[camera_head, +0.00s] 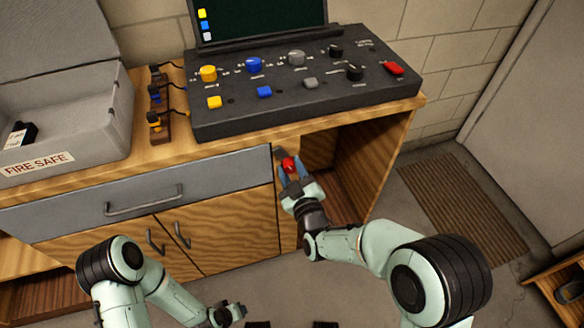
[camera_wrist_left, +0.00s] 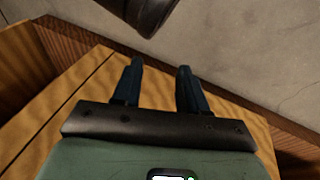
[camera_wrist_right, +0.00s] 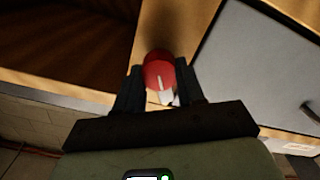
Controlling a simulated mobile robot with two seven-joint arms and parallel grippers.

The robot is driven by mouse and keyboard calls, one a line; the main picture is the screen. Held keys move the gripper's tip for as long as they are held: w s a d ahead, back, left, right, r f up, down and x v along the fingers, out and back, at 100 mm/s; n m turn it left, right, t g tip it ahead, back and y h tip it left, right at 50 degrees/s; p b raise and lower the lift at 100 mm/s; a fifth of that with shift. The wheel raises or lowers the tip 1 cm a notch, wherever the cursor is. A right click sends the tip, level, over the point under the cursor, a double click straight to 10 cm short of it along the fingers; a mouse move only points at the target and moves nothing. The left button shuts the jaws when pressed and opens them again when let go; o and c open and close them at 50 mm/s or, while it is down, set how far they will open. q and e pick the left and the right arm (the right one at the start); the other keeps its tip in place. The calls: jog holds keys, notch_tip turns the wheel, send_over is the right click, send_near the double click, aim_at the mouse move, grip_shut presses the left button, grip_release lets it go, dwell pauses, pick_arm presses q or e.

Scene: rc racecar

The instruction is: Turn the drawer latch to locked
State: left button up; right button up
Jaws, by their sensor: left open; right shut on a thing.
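The drawer latch is a red round knob (camera_head: 289,164) with a pale line across its face. It sits on the wooden frame just right of the grey drawer (camera_head: 150,190). In the right wrist view the red knob (camera_wrist_right: 159,72) is between the two fingers of my right gripper (camera_wrist_right: 160,88), which is shut on it. My right gripper (camera_head: 290,172) covers part of the latch in the head view. A small white mark shows beside the knob in the right wrist view. My left gripper (camera_wrist_left: 160,75) is open and empty, low in front of the cabinet doors.
A black control panel (camera_head: 300,115) with coloured knobs and buttons stands on the bench top. A grey fire-safe box (camera_head: 105,105) is at the left. An open shelf space (camera_head: 355,165) lies right of the latch. A brown mat (camera_head: 465,205) lies on the floor.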

jog(key=n+p, duration=0.2)
jog(key=n, duration=0.4)
jog(key=shift+a, duration=0.1)
pick_arm(q)
jog(key=s+d+r+g+h+p, duration=0.1)
jog(key=s+d+r, duration=0.2)
jog(key=s+r, duration=0.1)
jog(key=shift+s+g+p, duration=0.3)
jog(key=shift+s+g, duration=0.1)
jog(key=shift+s, duration=0.4)
pick_arm(e)
jog(key=shift+f+n, duration=0.15)
jog(key=shift+n, duration=2.95)
pick_arm(q)
jog(key=shift+r, duration=0.1)
pick_arm(e)
jog(key=o, duration=1)
jog(key=shift+o, duration=0.2)
jog(key=shift+s, duration=0.1)
pick_arm(q)
jog(key=shift+s+d+r+m+g+p, duration=0.2)
jog(key=shift+s+r+p, duration=0.1)
jog(key=shift+s, duration=0.1)
jog(key=shift+s+d+r+m+g+p, duration=0.1)
jog(key=shift+s+d+r+p, duration=0.1)
jog(key=shift+s+r, duration=0.15)
pick_arm(e)
jog(key=v, duration=1.3)
jog(key=shift+s, duration=0.1)
